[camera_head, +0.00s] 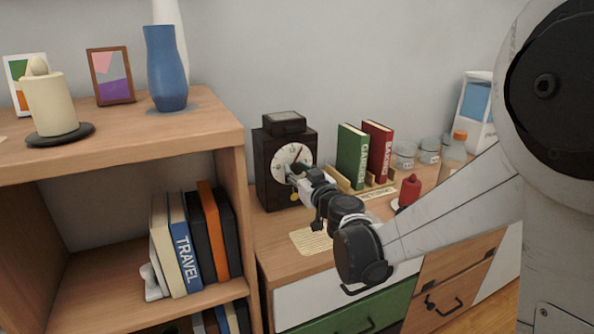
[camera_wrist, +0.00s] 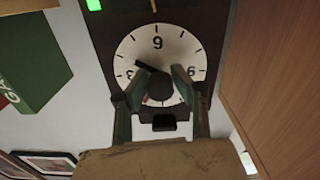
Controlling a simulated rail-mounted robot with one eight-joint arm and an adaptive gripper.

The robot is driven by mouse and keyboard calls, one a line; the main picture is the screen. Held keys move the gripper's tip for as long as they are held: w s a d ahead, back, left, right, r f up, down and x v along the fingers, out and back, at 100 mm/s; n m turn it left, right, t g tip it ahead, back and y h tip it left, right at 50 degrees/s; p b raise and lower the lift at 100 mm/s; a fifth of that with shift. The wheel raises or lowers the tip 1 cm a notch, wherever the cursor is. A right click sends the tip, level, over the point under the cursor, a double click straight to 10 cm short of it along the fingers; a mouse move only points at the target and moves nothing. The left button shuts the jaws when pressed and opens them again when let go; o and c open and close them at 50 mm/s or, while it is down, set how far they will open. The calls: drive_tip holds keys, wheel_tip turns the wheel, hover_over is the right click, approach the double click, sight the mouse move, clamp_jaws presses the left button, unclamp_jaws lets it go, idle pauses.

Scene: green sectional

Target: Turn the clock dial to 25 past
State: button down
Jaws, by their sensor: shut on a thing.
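The dark clock (camera_head: 268,171) stands on the wooden cabinet top, with a white dial face (camera_head: 290,153) toward the room. A red hand on the face points up and right in the head view. In the wrist view the clock (camera_wrist: 215,25) appears turned over, and its white face (camera_wrist: 135,45) fills the middle. My gripper (camera_wrist: 152,86) is shut on the dark central dial knob (camera_wrist: 154,87), one finger on each side. The knob's dark pointer reaches to the upper left there. The fingers hide parts of the face, and its smaller markings are hard to read.
A green book (camera_head: 352,155) and a red book (camera_head: 378,150) stand right of the clock. A red bottle (camera_head: 410,190) and jars stand farther right. A patterned sheet (camera_head: 311,240) lies before the clock. A wooden shelf unit (camera_head: 130,140) rises close on the left.

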drive_tip(key=shift+m, duration=0.3)
drive_tip(key=m, duration=0.6)
drive_tip(key=shift+m, duration=0.3)
drive_tip(key=m, duration=0.6)
drive_tip(key=shift+s+a, duration=0.1)
drive_tip(key=m, duration=0.5)
drive_tip(key=shift+r+m, duration=0.1)
drive_tip(key=shift+m, duration=2.6)
drive_tip(key=c, duration=1.5)
unclamp_jaws()
drive_tip(key=shift+o, duration=0.2)
